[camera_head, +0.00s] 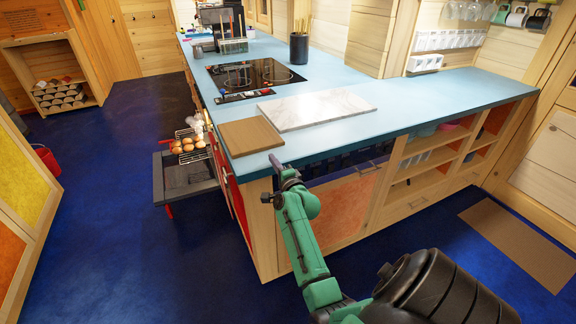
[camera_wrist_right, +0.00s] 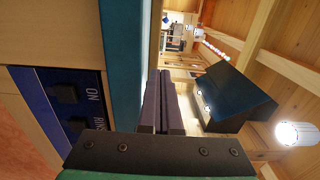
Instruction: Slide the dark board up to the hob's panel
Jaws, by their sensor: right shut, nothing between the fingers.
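The brown wooden board (camera_head: 251,136), the darker of two boards, lies flat at the near left corner of the blue counter. The hob (camera_head: 262,74) is set in the counter farther back, with its dark panel strip (camera_head: 243,97) along the near side. Bare counter shows between board and panel. My right gripper (camera_head: 274,162) is at the counter's near edge, just in front of the board; whether it touches is unclear. Its fingers are shut and empty in the right wrist view (camera_wrist_right: 164,105), beside the blue counter edge. The board is not recognisable there. My left gripper is not in view.
A white marble slab (camera_head: 316,109) lies right of the brown board, close against it. A utensil pot (camera_head: 299,46) stands behind the hob. The counter's right arm is clear.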

